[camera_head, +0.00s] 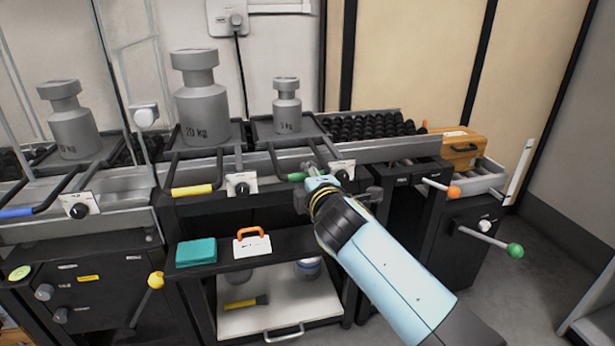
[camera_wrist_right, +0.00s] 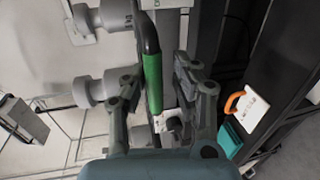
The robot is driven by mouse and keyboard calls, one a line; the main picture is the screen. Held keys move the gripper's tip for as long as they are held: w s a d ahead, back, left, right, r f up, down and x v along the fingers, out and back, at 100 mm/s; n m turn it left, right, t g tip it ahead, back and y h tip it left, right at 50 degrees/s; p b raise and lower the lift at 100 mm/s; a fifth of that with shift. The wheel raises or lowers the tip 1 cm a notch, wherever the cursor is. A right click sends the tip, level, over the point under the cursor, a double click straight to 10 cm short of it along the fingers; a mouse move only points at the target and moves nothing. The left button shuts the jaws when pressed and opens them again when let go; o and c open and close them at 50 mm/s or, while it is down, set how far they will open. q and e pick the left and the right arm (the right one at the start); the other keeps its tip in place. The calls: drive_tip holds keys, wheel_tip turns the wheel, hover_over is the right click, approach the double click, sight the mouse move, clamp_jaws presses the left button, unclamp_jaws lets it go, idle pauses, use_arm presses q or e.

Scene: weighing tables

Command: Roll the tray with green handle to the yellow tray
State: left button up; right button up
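The tray with the green handle (camera_head: 262,132) stands on the roller track in the head view, carrying a small grey weight (camera_head: 287,108). Its green handle (camera_head: 297,177) shows just left of my right gripper (camera_head: 312,180). In the right wrist view the green handle (camera_wrist_right: 153,82) lies between the spread fingers of my right gripper (camera_wrist_right: 160,80), with gaps on both sides. The tray with the yellow handle (camera_head: 238,134) stands to its left under a large 20 kg weight (camera_head: 203,112); its yellow handle (camera_head: 192,190) points forward. My left gripper is not in view.
A blue-handled tray (camera_head: 40,160) with another weight (camera_head: 70,122) stands further left. Black rollers (camera_head: 370,127) lie free to the right, up to an orange box (camera_head: 460,148).

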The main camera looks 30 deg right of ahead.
drive_tip(key=shift+o, duration=0.4)
drive_tip(key=shift+w+r, duration=0.1)
drive_tip(key=shift+w, duration=0.05)
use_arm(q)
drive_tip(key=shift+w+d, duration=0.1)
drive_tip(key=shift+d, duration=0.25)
use_arm(e)
drive_tip(key=v, duration=1.2)
drive_tip(key=shift+d, duration=0.1)
